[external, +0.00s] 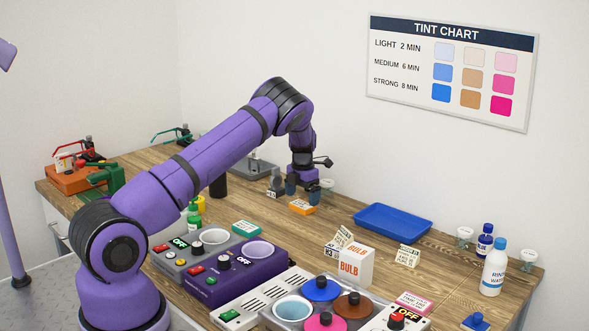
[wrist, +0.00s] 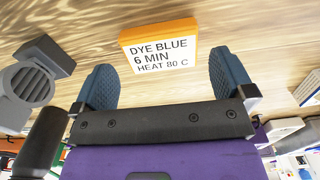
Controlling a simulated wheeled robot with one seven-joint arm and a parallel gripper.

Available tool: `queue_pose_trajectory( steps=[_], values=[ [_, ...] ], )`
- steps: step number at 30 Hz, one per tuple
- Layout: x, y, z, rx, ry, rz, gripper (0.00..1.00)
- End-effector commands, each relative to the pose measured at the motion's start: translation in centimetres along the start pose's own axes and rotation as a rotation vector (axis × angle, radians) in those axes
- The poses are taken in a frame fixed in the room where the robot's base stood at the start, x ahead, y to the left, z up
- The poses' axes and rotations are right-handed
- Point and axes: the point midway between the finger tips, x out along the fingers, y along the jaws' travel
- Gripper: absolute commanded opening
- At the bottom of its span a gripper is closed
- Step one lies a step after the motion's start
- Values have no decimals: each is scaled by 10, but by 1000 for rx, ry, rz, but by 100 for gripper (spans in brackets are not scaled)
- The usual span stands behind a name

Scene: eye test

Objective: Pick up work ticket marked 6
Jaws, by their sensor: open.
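An orange-edged ticket lies flat on the wooden bench; in the wrist view this ticket (wrist: 163,52) reads "DYE BLUE 6 MIN HEAT 80 C". It also shows in the external view as the orange ticket (external: 302,207), just in front of my gripper (external: 303,190). In the wrist view my gripper (wrist: 161,66) is open and empty, with one blue finger on either side of the ticket's near edge. The ticket appears beyond the fingertips; I cannot tell the height gap. A teal ticket (external: 246,228) and a pink ticket (external: 413,302) lie elsewhere, their text too small to read.
A grey device (wrist: 30,85) stands close to the left of my gripper; it shows in the external view too (external: 276,182). A blue tray (external: 393,222) lies to the right. A bulb box (external: 355,265), folded cards (external: 408,256) and control boxes (external: 236,280) fill the front.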

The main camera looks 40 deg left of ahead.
Motion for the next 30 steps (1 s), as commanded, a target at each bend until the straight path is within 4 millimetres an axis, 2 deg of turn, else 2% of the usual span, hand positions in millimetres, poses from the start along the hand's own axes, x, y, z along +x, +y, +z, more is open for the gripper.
queue_pose_trajectory(
  steps=[3, 6, 13, 14, 18, 19, 30],
  values=[
    [19, -1, 0, 0, 1, 0, 100],
    [28, -1, 0, 1, -1, 0, 100],
    [30, -1, 0, 1, -2, 0, 100],
    [30, -1, 0, 1, -2, 0, 95],
    [30, -1, 0, 1, -2, 0, 63],
    [30, -1, 0, 1, -2, 0, 59],
    [26, -1, 1, 1, -3, 0, 59]
  ],
)
